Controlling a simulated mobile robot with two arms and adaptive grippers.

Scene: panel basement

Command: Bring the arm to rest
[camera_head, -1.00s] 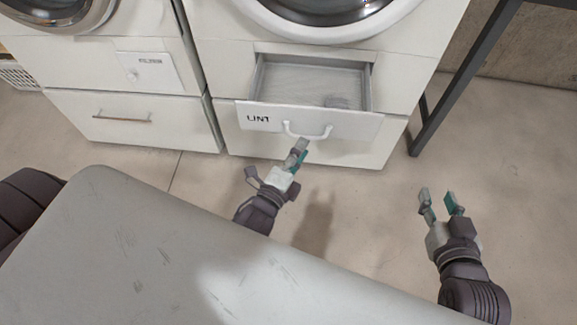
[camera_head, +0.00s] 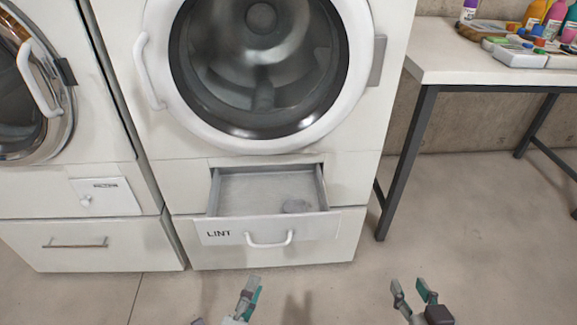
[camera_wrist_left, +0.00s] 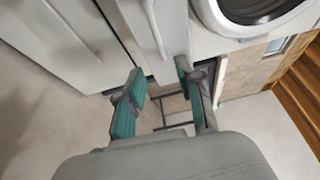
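My left gripper (camera_head: 250,290) is at the bottom of the head view, in front of and below the pulled-out LINT drawer (camera_head: 218,232). Its tips are apart from the white drawer handle (camera_head: 269,244). In the left wrist view, its two green-padded fingers (camera_wrist_left: 160,100) are spread with nothing between them. My right gripper (camera_head: 412,290) is at the bottom right of the head view, its fingers apart and empty over the floor. Most of both arms is out of the head view.
A grey lump (camera_head: 296,206) lies in the open drawer under the washer's round door (camera_head: 262,70). Another machine (camera_head: 60,195) stands left. A dark-legged table (camera_head: 450,70) with bottles (camera_head: 555,18) stands right. The floor (camera_head: 460,230) before it is clear.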

